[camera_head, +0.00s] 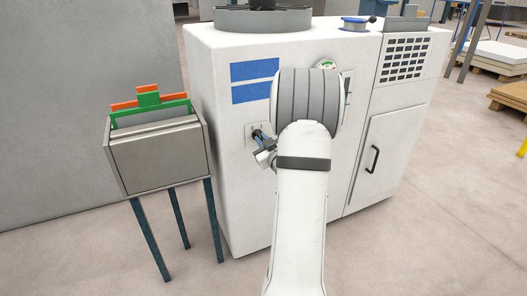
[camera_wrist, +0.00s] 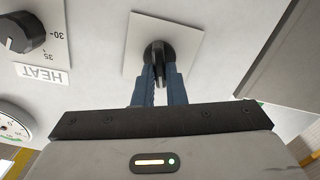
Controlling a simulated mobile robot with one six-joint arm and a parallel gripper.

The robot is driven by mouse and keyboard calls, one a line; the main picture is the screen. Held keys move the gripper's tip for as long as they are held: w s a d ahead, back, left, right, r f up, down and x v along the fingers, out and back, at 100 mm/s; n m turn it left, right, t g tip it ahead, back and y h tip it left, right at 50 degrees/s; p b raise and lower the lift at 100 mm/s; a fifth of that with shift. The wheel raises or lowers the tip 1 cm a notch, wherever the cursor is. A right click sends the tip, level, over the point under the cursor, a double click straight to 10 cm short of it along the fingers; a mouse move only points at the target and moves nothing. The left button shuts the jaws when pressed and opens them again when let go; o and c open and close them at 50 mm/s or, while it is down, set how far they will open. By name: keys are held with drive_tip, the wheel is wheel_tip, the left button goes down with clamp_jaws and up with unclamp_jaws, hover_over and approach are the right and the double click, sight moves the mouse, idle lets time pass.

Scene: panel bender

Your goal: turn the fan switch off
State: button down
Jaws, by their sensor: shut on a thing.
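A switch on a pale square plate (camera_wrist: 185,32) is on the white machine's front face; its label is not visible. In the wrist view its black lever (camera_wrist: 158,50) sticks out of the plate. My gripper (camera_wrist: 159,72) has its blue fingers shut on the lever, one on each side. The fingertips are close to the plate. In the head view the plate (camera_head: 250,128) shows left of my wrist, with my gripper (camera_head: 258,136) touching or very near it. The lever is hidden there.
A black HEAT knob (camera_wrist: 20,32) and a round gauge (camera_wrist: 14,128) are beside the switch in the wrist view. In the head view, a grey bin (camera_head: 160,158) on blue legs stands left of the white machine (camera_head: 225,190). A door handle (camera_head: 373,159) sticks out at right.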

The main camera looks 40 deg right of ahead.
drive_tip(key=shift+f+n+b, duration=0.15)
drive_tip(key=shift+n+b, duration=0.85)
drive_tip(key=shift+b, duration=0.2)
drive_tip(key=c, duration=1.5)
unclamp_jaws()
drive_tip(key=p+v, duration=0.1)
drive_tip(key=v, duration=0.6)
drive_tip(key=shift+s+a, duration=0.1)
drive_tip(key=shift+s, duration=0.3)
